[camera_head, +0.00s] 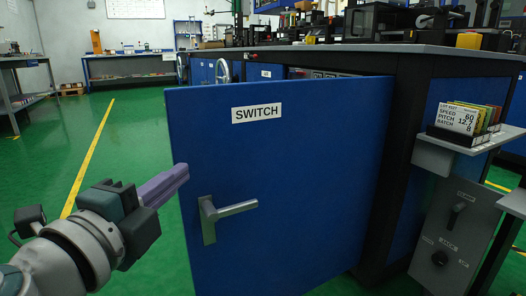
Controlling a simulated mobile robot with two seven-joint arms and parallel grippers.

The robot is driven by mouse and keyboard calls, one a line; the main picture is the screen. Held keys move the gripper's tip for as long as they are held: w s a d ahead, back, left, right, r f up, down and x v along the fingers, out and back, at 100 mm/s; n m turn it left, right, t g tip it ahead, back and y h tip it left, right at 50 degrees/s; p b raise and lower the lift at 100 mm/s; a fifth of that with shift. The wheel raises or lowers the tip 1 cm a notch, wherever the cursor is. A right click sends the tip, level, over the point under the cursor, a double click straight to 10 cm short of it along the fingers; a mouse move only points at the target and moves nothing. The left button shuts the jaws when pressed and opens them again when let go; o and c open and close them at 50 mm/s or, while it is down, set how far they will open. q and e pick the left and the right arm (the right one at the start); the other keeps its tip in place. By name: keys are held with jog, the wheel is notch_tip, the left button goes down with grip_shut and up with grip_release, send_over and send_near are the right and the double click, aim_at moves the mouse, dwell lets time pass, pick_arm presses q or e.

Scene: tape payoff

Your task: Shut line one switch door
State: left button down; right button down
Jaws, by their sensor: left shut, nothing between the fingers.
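The blue switch door (295,180) stands open, swung out from the dark-framed bench cabinet. It carries a white label (257,113) reading "SWITCH" and a grey lever handle (228,212) on its left part. My left gripper (184,171), with purple fingers, is shut and empty. In the picture it lies just left of the door's free edge, above and left of the handle. I cannot tell whether it touches the door. The cabinet's inside is mostly hidden behind the door. My right gripper is not in view.
The bench top (420,50) carries machines. At right, a small shelf (450,146) holds a card box (463,120) above a grey control panel (455,235) with knobs. The green floor (120,140) at left is free, with a yellow line. Other benches stand behind.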

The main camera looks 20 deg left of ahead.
aim_at(189, 153)
pick_arm(q)
jog(key=w+a, duration=0.1)
jog(key=w, duration=0.1)
jog(key=w+a, duration=0.2)
jog(key=shift+w+a, duration=0.15)
jog(key=shift+a, duration=0.05)
jog(key=shift+w+a+b, duration=0.1)
jog(key=shift+b, duration=0.2)
